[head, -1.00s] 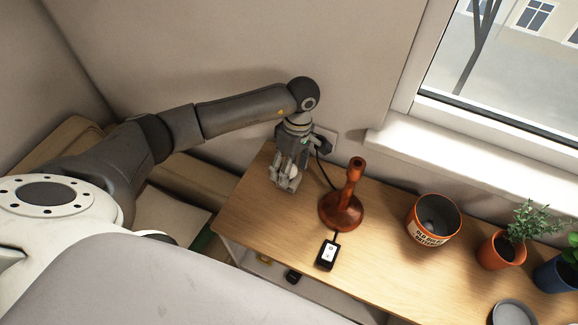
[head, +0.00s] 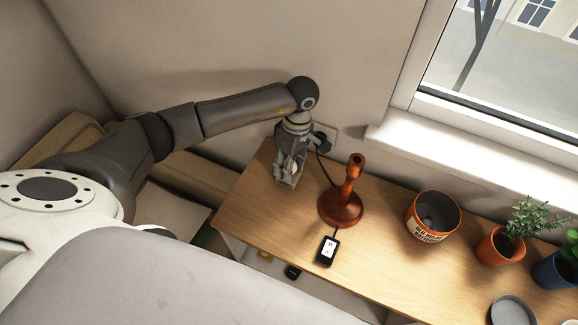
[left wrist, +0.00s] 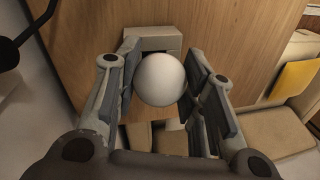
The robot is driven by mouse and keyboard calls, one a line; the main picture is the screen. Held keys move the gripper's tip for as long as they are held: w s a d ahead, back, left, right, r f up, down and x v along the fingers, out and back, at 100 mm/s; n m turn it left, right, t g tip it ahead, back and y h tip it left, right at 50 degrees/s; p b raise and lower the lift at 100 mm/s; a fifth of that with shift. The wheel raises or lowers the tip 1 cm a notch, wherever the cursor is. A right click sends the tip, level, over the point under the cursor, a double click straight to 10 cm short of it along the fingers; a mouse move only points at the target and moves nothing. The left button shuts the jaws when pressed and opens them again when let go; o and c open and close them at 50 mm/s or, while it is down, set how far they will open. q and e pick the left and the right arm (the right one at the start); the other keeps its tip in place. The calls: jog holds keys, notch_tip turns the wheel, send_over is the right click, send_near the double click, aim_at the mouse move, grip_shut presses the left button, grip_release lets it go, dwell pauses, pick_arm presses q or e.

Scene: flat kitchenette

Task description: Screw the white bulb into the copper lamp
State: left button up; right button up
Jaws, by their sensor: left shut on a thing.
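The copper lamp (head: 341,208) stands upright on the wooden desk, with its empty socket tilted up at the top in the head view. My left gripper (head: 289,170) is over the far left part of the desk, left of the lamp and apart from it. In the left wrist view, the gripper (left wrist: 162,88) is shut on the white bulb (left wrist: 160,79), whose round globe faces the camera. The bulb's base is hidden behind the globe. A small pale grey box (left wrist: 153,42) shows behind the bulb. My right gripper is not in view.
A black switch box (head: 328,250) on the lamp's cord lies in front of the lamp. An orange and white pot (head: 432,232), a potted plant (head: 497,250) and a grey dish (head: 512,312) stand to the right. The wall and window sill (head: 470,170) border the desk behind.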

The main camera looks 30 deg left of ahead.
pick_arm(q)
jog(key=shift+r, duration=0.1)
jog(key=shift+r, duration=0.6)
jog(key=s+d+r+b, duration=0.5)
jog(key=s+r, duration=0.6)
jog(key=s, duration=0.2)
jog(key=shift+r+b, duration=0.3)
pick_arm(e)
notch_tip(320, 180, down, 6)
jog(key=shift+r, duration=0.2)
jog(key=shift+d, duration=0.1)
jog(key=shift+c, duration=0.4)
